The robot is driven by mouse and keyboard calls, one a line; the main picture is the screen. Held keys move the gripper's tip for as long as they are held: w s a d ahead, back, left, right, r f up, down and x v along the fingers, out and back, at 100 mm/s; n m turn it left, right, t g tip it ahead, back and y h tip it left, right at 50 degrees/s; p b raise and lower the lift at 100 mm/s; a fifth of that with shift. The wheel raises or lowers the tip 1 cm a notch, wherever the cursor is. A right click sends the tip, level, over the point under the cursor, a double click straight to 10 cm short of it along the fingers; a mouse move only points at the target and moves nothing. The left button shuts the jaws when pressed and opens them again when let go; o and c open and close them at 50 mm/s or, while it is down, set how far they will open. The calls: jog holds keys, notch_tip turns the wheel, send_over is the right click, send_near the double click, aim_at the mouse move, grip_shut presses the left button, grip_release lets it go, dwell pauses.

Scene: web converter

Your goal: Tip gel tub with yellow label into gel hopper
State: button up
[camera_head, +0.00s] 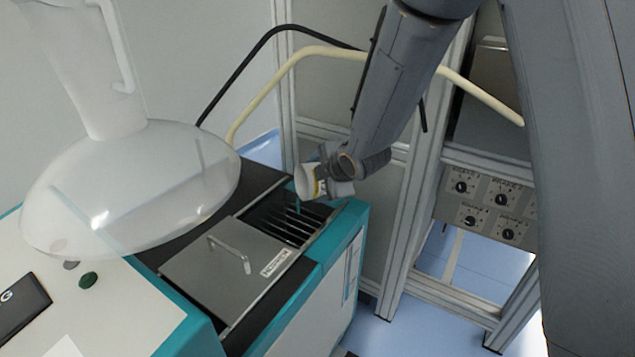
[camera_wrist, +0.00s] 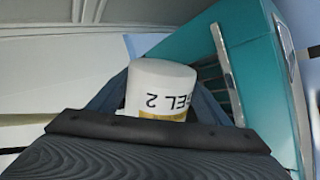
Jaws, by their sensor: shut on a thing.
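The white gel tub (camera_head: 304,182) with a yellow band is held in my gripper (camera_head: 325,177), tilted over on its side with its mouth toward the left and down. In the wrist view the tub (camera_wrist: 163,78) shows "GEL 2" upside down and part of its yellow label. My gripper is shut on it. The gel hopper (camera_head: 290,222) is the dark slatted opening in the teal machine, just below the tub. A thin teal streak hangs below the tub's mouth, over the slats; it looks like gel. The tub's inside is mostly hidden.
A metal lid (camera_head: 222,262) with a handle lies in front of the slatted opening. A large translucent vessel (camera_head: 135,195) hangs to the left. A cream hose (camera_head: 310,52) and a black cable pass behind my arm. A frame with a knob panel (camera_head: 487,203) stands at right.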

jog(key=shift+a+r+h+b, duration=0.2)
jog(key=shift+h+b, duration=0.1)
jog(key=shift+b, duration=1.45)
jog(key=shift+d+p, duration=0.2)
jog(key=shift+p, duration=0.45)
